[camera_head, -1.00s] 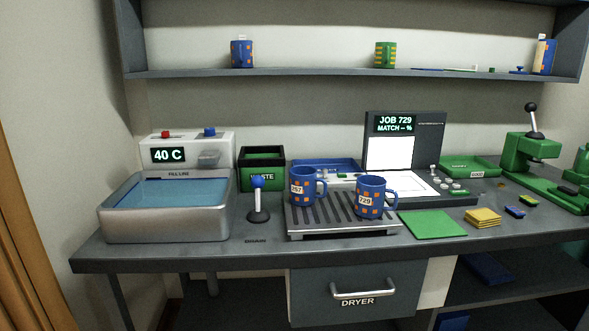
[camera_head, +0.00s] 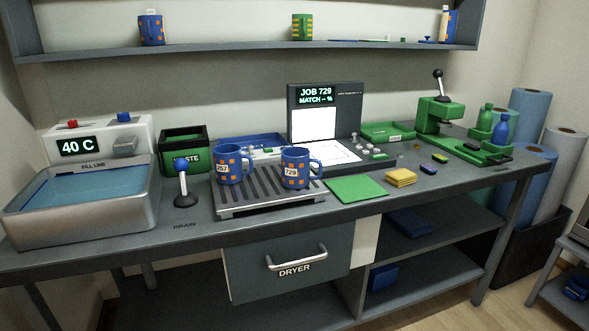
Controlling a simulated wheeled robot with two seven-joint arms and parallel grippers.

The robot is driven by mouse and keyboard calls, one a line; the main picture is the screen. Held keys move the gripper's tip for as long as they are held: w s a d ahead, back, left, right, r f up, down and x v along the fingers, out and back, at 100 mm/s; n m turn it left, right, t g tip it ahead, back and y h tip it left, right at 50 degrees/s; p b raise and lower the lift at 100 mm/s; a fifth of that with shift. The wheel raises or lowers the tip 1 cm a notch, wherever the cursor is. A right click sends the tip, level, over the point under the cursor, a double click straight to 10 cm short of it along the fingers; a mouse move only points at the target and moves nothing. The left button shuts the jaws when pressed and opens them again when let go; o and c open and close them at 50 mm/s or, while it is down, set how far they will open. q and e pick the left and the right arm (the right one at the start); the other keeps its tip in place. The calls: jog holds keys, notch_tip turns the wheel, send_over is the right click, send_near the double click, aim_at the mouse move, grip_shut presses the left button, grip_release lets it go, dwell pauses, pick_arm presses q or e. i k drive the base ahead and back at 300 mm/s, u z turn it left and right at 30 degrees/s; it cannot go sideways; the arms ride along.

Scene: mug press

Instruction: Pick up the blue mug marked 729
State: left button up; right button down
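The blue mug marked 729 (camera_head: 295,170) stands upright on the right part of a grey slatted rack (camera_head: 240,207). It has orange squares, a white label reading 729, and its handle points right. A second, similar blue mug (camera_head: 229,165) stands to its left on the same rack, its label partly readable as 257. Neither of my grippers shows in the head view.
A green mat (camera_head: 355,189) and yellow pads (camera_head: 400,177) lie right of the rack. The job screen machine (camera_head: 326,112) is behind; a shelf (camera_head: 240,52) hangs above.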

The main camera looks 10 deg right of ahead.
aim_at(296, 161)
jog(key=u, duration=3.7)
jog(key=k, duration=2.2)
jog(key=z, duration=0.5)
